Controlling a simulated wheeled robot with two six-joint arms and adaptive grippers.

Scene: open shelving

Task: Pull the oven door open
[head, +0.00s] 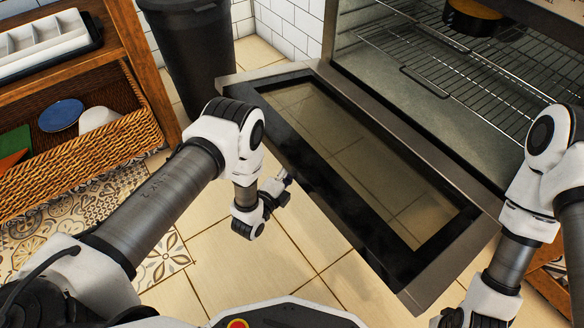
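The oven door (357,150) is swung down and open, its dark-framed glass panel facing up. The oven cavity (372,72) is exposed, with wire racks (455,80) inside. My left gripper (284,182) is by the door's near-left side in the picture, in front of or over the floor; I cannot tell whether it touches the door. Its fingers are small and turned, so their opening is unclear. My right gripper (450,319) is at the bottom edge, below the door's near right corner, and partly cut off.
A black bin (190,55) stands left of the oven. A wooden shelf at left holds a wicker basket (75,160) with dishes and a white tray (42,45). Tiled floor (225,255) is clear in front.

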